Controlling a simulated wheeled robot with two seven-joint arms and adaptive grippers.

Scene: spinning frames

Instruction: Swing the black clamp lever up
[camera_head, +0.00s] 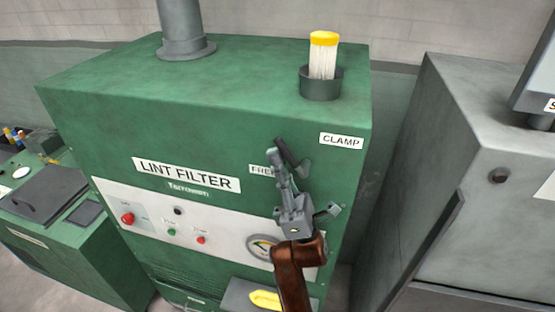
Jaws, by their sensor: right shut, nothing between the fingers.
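The black clamp lever (291,156) is on the upper right of the green lint filter cabinet's front. It slants up and to the left, between the partly covered FREE label (261,170) and the CLAMP label (341,141). My right gripper (273,154) reaches up from below on a brown arm. Its grey fingers are shut and empty, close beside the lever on its left. I cannot tell whether they touch it. The gripper hides part of the lever's surroundings. My left gripper is not in view.
The green cabinet (120,110) carries a cup (320,88) with a yellow-topped white filter (322,58) and a grey pipe (182,28). A grey machine (460,130) stands at right, beyond a narrow gap.

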